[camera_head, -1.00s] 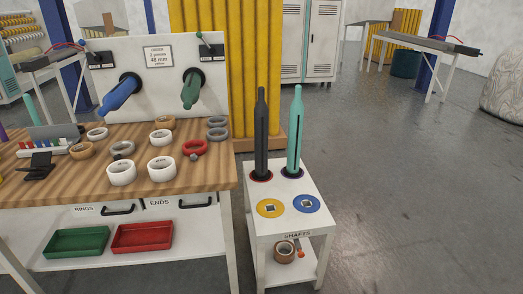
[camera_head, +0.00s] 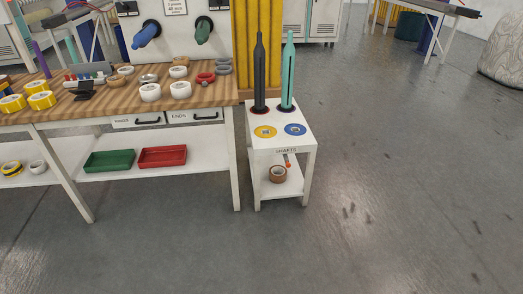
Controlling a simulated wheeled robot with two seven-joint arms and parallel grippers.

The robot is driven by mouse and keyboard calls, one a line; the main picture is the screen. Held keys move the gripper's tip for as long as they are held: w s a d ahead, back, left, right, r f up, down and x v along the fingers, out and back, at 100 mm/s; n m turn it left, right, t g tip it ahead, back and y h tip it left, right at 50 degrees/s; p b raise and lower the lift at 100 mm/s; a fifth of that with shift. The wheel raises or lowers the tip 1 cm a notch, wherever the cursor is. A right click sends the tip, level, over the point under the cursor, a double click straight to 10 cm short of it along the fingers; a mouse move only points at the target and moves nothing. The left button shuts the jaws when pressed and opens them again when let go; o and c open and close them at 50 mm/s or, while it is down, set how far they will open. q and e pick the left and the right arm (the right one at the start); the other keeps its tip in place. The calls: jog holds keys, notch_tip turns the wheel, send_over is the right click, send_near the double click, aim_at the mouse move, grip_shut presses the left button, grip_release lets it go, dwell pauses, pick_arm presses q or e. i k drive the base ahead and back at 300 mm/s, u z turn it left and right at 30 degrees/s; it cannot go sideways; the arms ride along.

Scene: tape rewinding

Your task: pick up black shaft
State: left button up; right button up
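The black shaft (camera_head: 260,72) stands upright in a red-rimmed holder on top of the small white stand marked "SHAFTS" (camera_head: 283,142). A teal shaft (camera_head: 288,70) stands upright just to its right, apart from it. Neither of my grippers shows in the head view, and nothing touches the black shaft.
A yellow disc (camera_head: 265,132) and a blue disc (camera_head: 295,129) lie on the stand's front, with a brown tape roll (camera_head: 278,174) on its lower shelf. Left is a wooden workbench (camera_head: 215,96) with several tape rolls. The grey floor (camera_head: 400,190) in front and right is clear.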

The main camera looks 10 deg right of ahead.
aim_at(259, 107)
jog(key=z, duration=0.8)
jog(key=i, duration=1.2)
jog(key=u, duration=0.8)
